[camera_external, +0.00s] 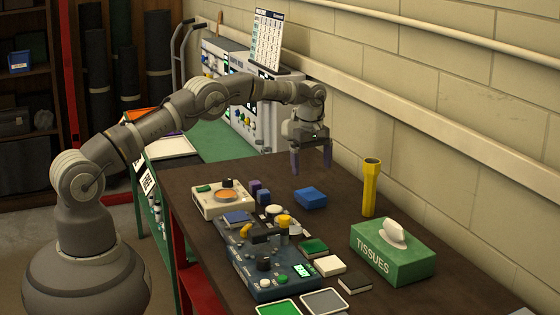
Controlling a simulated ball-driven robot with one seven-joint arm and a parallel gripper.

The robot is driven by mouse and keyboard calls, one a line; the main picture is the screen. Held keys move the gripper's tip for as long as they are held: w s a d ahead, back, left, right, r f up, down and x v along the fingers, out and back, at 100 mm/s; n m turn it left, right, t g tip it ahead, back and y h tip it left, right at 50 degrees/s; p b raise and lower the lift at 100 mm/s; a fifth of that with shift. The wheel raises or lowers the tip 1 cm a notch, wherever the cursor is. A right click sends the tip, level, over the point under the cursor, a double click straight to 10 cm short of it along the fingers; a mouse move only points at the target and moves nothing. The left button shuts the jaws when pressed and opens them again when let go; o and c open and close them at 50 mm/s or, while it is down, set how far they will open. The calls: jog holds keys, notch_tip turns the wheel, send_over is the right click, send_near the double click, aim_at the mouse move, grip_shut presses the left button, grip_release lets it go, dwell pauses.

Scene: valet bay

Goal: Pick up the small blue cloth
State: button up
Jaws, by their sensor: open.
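A small blue folded cloth (310,198) lies flat on the dark brown table (345,180), near its middle. My gripper (311,164) hangs above the table with its two purple-tipped fingers pointing down. It is open and empty, and in the picture it is just above the blue cloth, apart from it. How far it is from the cloth in depth I cannot tell. Another flat blue piece (237,217) sits further left, at the far end of a dark blue device.
A cream device with an orange dial (222,199) and the dark blue control box (265,265) stand left of the cloth. A yellow flashlight (370,187) stands upright at right, behind a green tissue box (392,250). Several small blocks and pads lie in front. The wall borders the table's right side.

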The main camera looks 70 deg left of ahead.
aim_at(311, 194)
notch_tip(311, 194, down, 10)
jog(key=b, duration=0.2)
jog(key=shift+b, duration=0.35)
jog(key=shift+r, duration=0.1)
jog(key=c, duration=1.1)
